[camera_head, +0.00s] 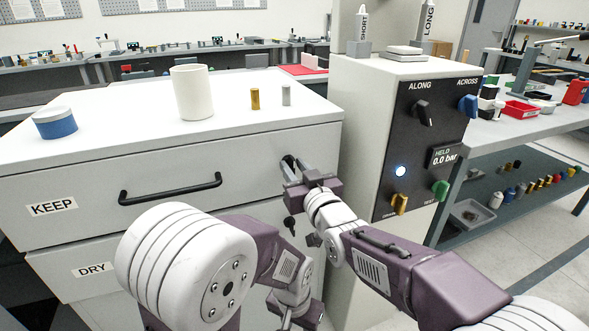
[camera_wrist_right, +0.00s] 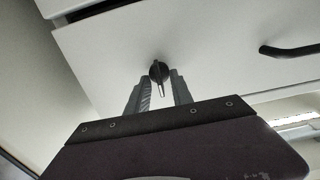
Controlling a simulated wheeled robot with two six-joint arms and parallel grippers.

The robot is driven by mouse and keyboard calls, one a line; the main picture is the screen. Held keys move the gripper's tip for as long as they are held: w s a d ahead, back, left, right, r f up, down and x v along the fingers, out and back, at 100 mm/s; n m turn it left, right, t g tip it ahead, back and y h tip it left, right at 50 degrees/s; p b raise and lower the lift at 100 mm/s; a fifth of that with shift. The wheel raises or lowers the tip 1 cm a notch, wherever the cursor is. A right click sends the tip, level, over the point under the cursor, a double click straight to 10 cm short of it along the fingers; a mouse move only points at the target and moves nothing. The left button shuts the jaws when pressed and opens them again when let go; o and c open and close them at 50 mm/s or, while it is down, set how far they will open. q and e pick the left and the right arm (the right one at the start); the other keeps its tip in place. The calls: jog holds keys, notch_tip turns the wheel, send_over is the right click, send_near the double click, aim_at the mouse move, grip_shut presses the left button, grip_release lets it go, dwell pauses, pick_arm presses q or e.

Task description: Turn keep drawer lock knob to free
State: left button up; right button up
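The KEEP drawer (camera_head: 75,220) is the upper drawer of the white cabinet, with a black bar handle (camera_head: 170,190), and looks shut. Its lock knob is mostly hidden by my right gripper (camera_head: 291,163) in the head view. In the right wrist view the dark round knob (camera_wrist_right: 158,70) has a narrow tab pointing down the picture. My right gripper's fingers (camera_wrist_right: 160,88) stand apart on either side of the knob, with gaps visible; contact cannot be told. My left gripper (camera_head: 295,309) is low in the head view, partly hidden, and its fingers are unclear.
A white cup (camera_head: 191,92), a blue-and-white round container (camera_head: 54,123) and two small cylinders, one brass (camera_head: 255,98), stand on the cabinet top. The control panel (camera_head: 424,140) stands close on the right. The DRY drawer (camera_head: 85,282) is below, with a dark knob (camera_head: 290,225).

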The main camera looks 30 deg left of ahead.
grip_shut()
jog(key=shift+m, duration=0.3)
jog(key=m, duration=1.7)
jog(key=shift+w+d+f, duration=0.15)
jog(key=shift+w+f, duration=0.05)
jog(key=shift+f, duration=0.1)
jog(key=shift+m, duration=0.3)
grip_release()
